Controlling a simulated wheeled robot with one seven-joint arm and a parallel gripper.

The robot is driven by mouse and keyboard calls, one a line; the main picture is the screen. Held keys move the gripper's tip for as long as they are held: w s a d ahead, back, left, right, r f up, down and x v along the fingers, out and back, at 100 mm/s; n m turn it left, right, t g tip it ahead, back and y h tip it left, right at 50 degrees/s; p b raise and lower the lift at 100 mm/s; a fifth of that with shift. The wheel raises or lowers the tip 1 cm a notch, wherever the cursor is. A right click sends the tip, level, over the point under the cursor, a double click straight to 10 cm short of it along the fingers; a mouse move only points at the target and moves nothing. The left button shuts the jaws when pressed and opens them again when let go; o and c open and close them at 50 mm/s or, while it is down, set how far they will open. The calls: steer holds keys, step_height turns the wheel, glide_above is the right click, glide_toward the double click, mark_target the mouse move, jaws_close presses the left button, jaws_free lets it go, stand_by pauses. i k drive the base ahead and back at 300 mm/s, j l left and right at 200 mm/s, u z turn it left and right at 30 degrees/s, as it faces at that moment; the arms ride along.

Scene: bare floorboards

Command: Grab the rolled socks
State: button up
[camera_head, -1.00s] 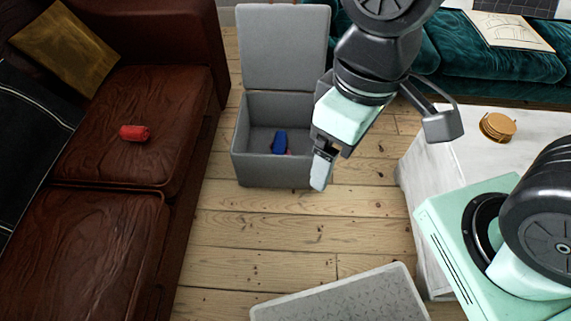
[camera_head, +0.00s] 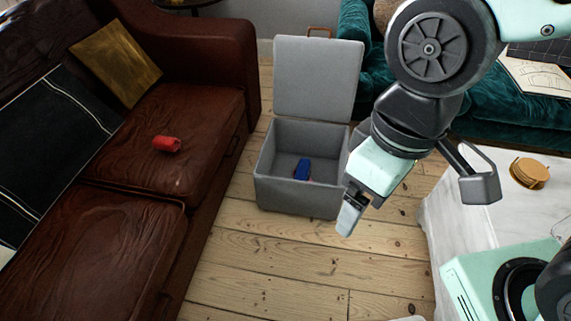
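A small red roll (camera_head: 166,144), which looks like rolled socks, lies on the seat of the brown leather sofa (camera_head: 150,190) at the left. A dark blue item (camera_head: 302,169) with a bit of red beside it lies on the floor of the open grey box (camera_head: 297,203); it may also be rolled socks, but is too small to tell. My gripper (camera_head: 350,214) hangs at the right front of the box, well to the right of the red roll. I see its fingers side-on and cannot tell their opening; no object shows in them.
The box's lid (camera_head: 318,80) stands upright. A mustard cushion (camera_head: 117,63) and a dark throw (camera_head: 50,150) are on the sofa. A teal sofa (camera_head: 505,110) is behind. A white table (camera_head: 480,205) with coasters (camera_head: 529,172) stands right. Floorboards between are clear.

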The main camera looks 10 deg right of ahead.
mark_target(161, 143)
steer(key=i+j+u, duration=0.15)
steer(key=i+u, duration=0.2)
steer(key=i, duration=0.2)
steer(key=i+u, duration=0.3)
steer(key=i, duration=0.3)
